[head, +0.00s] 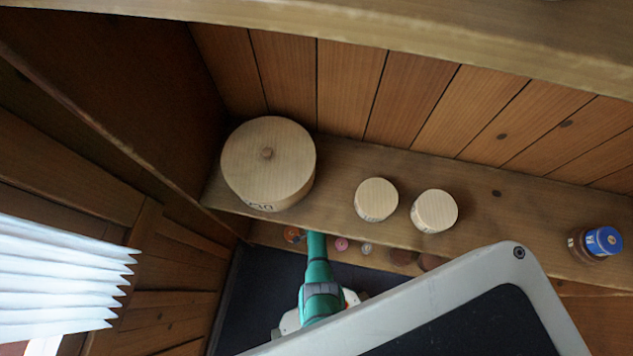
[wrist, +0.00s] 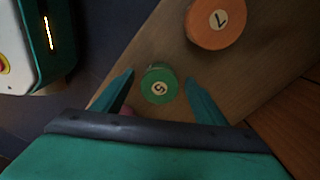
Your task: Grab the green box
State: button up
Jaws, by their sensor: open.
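The green box (wrist: 159,84) is a small round green piece with a pale label reading 5 on top. It stands on a wooden shelf board (wrist: 150,45) in the wrist view. My gripper (wrist: 159,76) is open, with one teal finger on each side of the green box. A gap shows between the box and each finger; whether either touches lower down cannot be told. In the head view my teal arm reaches beneath the upper shelf, and I cannot make out the gripper or the green box there.
An orange round piece labelled 7 (wrist: 215,22) stands just beyond the green box. A pinkish thing (wrist: 127,108) shows by the left finger. The upper shelf (head: 335,165) holds a large wooden drum (head: 268,165), two small wooden rounds (head: 376,200) and a blue-lidded jar (head: 603,241).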

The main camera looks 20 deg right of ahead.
jog(key=shift+f, duration=0.2)
jog(key=c, duration=1.1)
jog(key=shift+c, duration=0.2)
jog(key=shift+r, duration=0.1)
